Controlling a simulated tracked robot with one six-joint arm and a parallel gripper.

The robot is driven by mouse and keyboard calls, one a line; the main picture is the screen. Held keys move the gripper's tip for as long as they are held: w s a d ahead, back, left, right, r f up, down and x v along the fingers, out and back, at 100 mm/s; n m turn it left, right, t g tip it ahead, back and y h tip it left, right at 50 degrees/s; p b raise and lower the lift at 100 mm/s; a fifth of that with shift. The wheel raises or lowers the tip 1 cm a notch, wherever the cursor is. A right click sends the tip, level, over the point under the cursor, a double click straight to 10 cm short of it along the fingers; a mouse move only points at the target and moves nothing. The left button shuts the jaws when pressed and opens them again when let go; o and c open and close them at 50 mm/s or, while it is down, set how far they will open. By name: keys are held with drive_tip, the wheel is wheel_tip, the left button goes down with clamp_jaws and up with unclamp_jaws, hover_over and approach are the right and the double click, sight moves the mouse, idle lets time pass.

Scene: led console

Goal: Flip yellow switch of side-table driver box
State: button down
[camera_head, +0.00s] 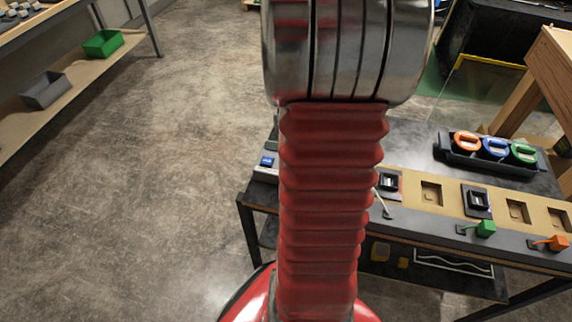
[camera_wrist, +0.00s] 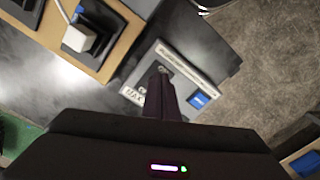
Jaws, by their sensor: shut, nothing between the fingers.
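A light grey box (camera_wrist: 206,86) with printed lettering and a blue square button (camera_wrist: 198,100) sits near the table corner in the wrist view; it appears to be the driver box. In the head view part of the box (camera_head: 264,174) and its blue button (camera_head: 267,161) show left of my red arm, which hides the rest. No yellow switch can be made out on it; my fingers cover its middle. My gripper (camera_wrist: 160,72) is shut and empty, its fingertips overlapping the box in the wrist view. Whether they touch it I cannot tell. The head view does not show the gripper.
The dark side table (camera_head: 412,149) also bears a wooden-topped console (camera_head: 409,184) with black modules and green (camera_head: 486,228) and orange (camera_head: 558,242) plugs. A dark tray (camera_head: 489,166) with coloured round items stands behind. Open floor lies left of the table.

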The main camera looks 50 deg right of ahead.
drive_tip(key=shift+r, duration=0.15)
wheel_tip(320, 180, up, 7)
drive_tip(key=shift+s+a, duration=0.15)
drive_tip(key=shift+a, duration=0.2)
idle(1.0)
idle(0.6)
drive_tip(key=a+r+n+t, duration=0.2)
drive_tip(key=a+r, duration=0.1)
drive_tip(key=a, duration=0.7)
drive_tip(key=w+a+r+n+t, duration=0.1)
drive_tip(key=a+r+n, duration=0.2)
drive_tip(key=a, duration=0.8)
drive_tip(key=w+a+r+n+t, duration=0.1)
drive_tip(key=a+r, duration=0.3)
drive_tip(key=a, duration=0.7)
drive_tip(key=shift+r+n+t, duration=0.25)
drive_tip(key=shift+n+t, duration=0.45)
drive_tip(key=shift+t, duration=0.1)
drive_tip(key=shift+w, duration=0.1)
